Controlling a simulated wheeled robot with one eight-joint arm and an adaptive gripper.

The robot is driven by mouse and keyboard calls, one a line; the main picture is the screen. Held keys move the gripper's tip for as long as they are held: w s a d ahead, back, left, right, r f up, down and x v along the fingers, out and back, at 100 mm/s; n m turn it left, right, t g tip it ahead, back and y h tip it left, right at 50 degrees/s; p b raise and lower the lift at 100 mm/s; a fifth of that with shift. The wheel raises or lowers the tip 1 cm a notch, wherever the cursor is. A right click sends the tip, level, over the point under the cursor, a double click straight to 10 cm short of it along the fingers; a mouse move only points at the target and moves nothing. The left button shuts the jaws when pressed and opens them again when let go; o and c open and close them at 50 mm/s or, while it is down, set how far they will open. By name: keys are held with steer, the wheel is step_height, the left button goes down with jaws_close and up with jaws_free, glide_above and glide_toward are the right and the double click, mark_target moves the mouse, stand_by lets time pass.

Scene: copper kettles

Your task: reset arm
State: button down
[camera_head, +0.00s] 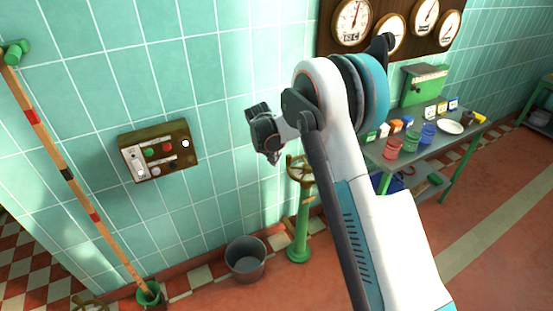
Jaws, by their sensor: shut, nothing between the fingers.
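My arm rises through the middle of the head view, bent at a large joint near the top. My gripper (274,157) hangs at the left end of the arm, dark and small, in front of the tiled wall. It is shut and holds nothing. It appears above and a little left of a green stand with a brass handwheel (300,170), apart from it as far as I can tell. The arm hides part of the wall and part of the table.
A control box (160,150) with buttons is on the wall at left. A striped pole (62,165) leans there. A grey bucket (245,259) stands on the floor. A metal table (415,152) with cups, small boxes and a plate (450,128) is at right. Gauges (390,33) hang above.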

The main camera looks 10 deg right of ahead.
steer(key=s+d+r+m+t+y, duration=0.1)
steer(key=s+d+r+m, duration=0.1)
steer(key=s+r+m, duration=0.6)
steer(key=s+d+r+m+y, duration=0.15)
steer(key=s+r+m, duration=0.35)
steer(key=s+r, duration=0.75)
steer(key=s+d+r+m+t, duration=0.1)
steer(key=s+m, duration=0.6)
steer(key=s, duration=0.5)
steer(key=s+d+r+m+t, duration=0.1)
steer(key=s+m, duration=0.7)
steer(key=s, duration=0.4)
steer(key=shift+d+r+t, duration=0.2)
steer(key=shift+r+t, duration=0.15)
steer(key=shift+t, duration=0.05)
